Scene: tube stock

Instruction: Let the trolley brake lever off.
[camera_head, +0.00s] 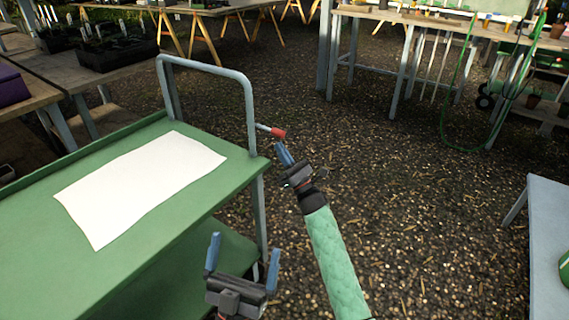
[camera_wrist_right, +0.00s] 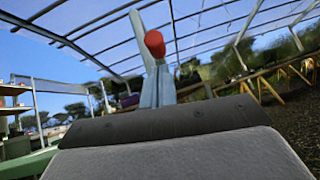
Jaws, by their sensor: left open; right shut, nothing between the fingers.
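The trolley brake lever is a short metal rod with a red grip (camera_head: 278,133). It sticks out to the right from the trolley's upright handle (camera_head: 249,115), roughly level. My right gripper (camera_head: 284,153) is shut and empty, with its blue fingertips just below the red grip in the head view. In the right wrist view the red grip (camera_wrist_right: 155,43) shows right by the tips of the shut fingers (camera_wrist_right: 157,85); I cannot tell whether they touch. My left gripper (camera_head: 243,262) is open and empty, low in the head view beside the green trolley (camera_head: 150,265).
A white sheet (camera_head: 140,185) lies on the trolley's top. Benches with plant trays (camera_head: 100,50) stand at the back left. A workbench (camera_head: 430,18) stands at the back right, and a pale table (camera_head: 548,240) at the right edge. The gravel floor between is clear.

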